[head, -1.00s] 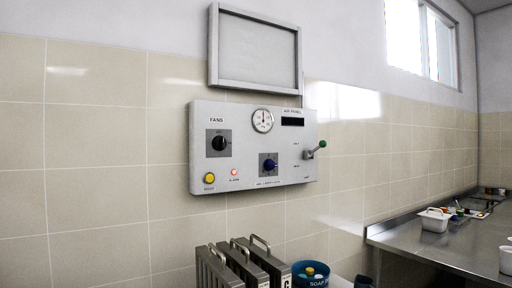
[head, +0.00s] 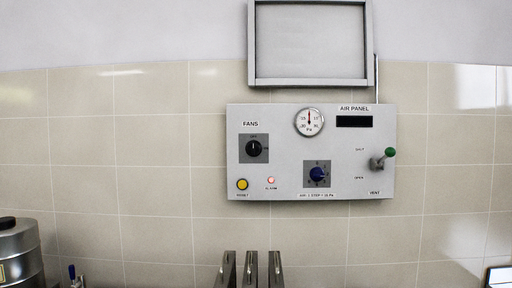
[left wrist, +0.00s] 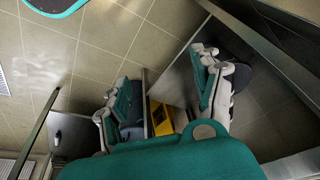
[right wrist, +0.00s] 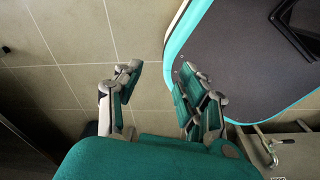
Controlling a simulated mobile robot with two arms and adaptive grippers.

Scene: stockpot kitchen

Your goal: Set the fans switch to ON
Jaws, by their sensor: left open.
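The air panel (head: 290,186) is a light grey box on the tiled wall, facing me in the head view. Its fans switch (head: 254,148) is a black round knob on a dark square plate under the word FANS, at the panel's left. The knob's pointer looks roughly upright; the small labels around it are too small to read. My left gripper (left wrist: 168,98) is open and empty in the left wrist view, with floor behind it. My right gripper (right wrist: 156,92) is open and empty in the right wrist view. Neither gripper shows in the head view, and neither is near the panel.
The panel also carries a gauge (head: 309,122), a blue knob (head: 317,174), a yellow button (head: 242,184), a lit red lamp (head: 271,181) and a green-tipped lever (head: 389,153). Upright grey plates (head: 252,270) stand below it. A metal pot (head: 20,255) stands at lower left.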

